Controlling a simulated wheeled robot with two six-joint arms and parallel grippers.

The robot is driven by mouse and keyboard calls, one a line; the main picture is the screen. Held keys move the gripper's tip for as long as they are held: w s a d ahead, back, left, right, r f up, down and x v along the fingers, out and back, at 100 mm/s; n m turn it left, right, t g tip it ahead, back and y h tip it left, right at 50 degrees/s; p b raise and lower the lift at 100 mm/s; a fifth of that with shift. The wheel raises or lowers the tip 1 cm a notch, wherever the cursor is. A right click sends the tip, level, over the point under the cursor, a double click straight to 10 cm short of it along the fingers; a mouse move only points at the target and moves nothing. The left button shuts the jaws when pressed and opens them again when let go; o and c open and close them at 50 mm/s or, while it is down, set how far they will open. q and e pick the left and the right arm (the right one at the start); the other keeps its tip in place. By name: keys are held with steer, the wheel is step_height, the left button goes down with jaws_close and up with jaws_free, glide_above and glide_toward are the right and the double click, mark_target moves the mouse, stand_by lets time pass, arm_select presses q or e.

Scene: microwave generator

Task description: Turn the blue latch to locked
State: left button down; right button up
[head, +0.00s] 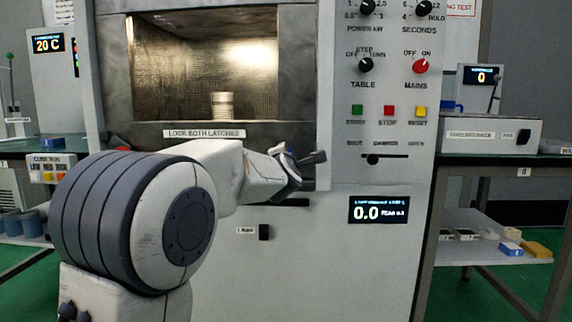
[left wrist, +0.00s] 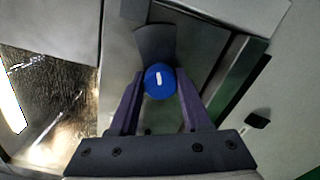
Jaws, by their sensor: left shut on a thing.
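The blue latch (left wrist: 160,81) is a round blue knob with a white mark, set on a dark grey plate-like piece (left wrist: 154,42), on the metal door frame. My left gripper (left wrist: 160,92) has one finger on each side of the knob and is shut on it. In the head view, my left gripper (head: 293,165) is at the lower right corner of the microwave door, and its wrist hides most of the latch. A dark tab (head: 316,157) sticks out to the right of the fingers. My right gripper is in neither view.
The microwave cabinet has a lit window with a pale ribbed cylinder (head: 222,105) inside. A label reads "LOCK BOTH LATCHES" (head: 204,133). A red part (head: 121,149) shows at the door's lower left. The control panel (head: 388,130) with knobs, buttons and a slider stands to the right.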

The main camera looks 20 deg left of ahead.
arm_select(q)
steer(key=shift+f+n, duration=0.2)
steer(key=shift+n, duration=0.3)
steer(key=shift+b, duration=0.3)
steer(key=shift+c, duration=1.8)
jaws_free()
steer(key=shift+r, duration=0.1)
steer(key=p+v, duration=0.1)
steer(key=v, duration=0.9)
steer(key=shift+s+p, duration=0.25)
steer(key=shift+p, duration=0.05)
steer(key=shift+d, duration=0.1)
